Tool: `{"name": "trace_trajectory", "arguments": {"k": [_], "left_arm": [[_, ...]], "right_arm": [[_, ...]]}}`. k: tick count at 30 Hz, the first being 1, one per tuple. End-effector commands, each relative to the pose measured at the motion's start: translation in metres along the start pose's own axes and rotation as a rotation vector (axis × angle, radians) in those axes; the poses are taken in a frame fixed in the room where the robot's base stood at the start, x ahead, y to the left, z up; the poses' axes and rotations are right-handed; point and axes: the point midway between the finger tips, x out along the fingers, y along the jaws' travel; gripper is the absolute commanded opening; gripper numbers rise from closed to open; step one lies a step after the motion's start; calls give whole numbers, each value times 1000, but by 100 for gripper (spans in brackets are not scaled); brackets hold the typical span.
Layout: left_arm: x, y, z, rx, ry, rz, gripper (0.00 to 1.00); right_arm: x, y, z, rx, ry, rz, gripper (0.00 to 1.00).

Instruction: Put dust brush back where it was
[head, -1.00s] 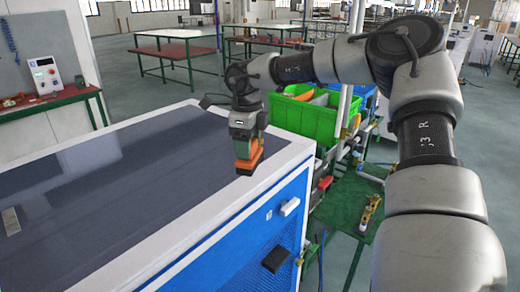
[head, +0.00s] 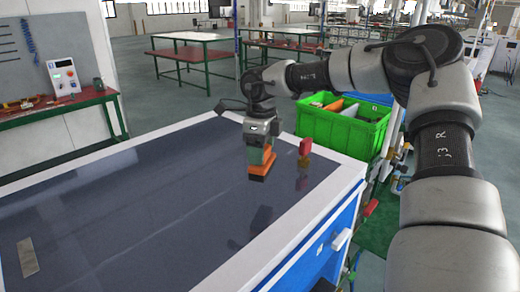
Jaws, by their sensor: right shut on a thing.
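My right gripper (head: 261,150) points down over the dark top of the blue-sided cabinet (head: 150,190). It is shut on an orange piece with a dark band, which looks like the dust brush (head: 262,168). I cannot tell whether the brush touches the top or hangs just above it. The fingers and the arm partly hide its upper part. My left gripper is not in view.
A small red piece (head: 305,147) with a yellowish lower part shows at the top's far right. A green crate (head: 340,133) with several items stands beyond the cabinet. A small pale plate (head: 27,257) lies at left. The top's middle is clear.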

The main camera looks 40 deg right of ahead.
Motion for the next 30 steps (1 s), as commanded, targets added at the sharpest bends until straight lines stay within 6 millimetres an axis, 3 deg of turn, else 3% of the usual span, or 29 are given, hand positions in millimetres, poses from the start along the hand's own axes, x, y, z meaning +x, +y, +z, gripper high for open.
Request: {"name": "trace_trajectory", "arguments": {"k": [11, 21, 30], "left_arm": [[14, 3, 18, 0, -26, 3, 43], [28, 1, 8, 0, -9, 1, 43], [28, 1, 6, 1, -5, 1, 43]], "right_arm": [[29, 0, 0, -1, 1, 0, 45], [63, 0, 0, -1, 0, 0, 45], [67, -1, 0, 0, -1, 0, 45]]}}
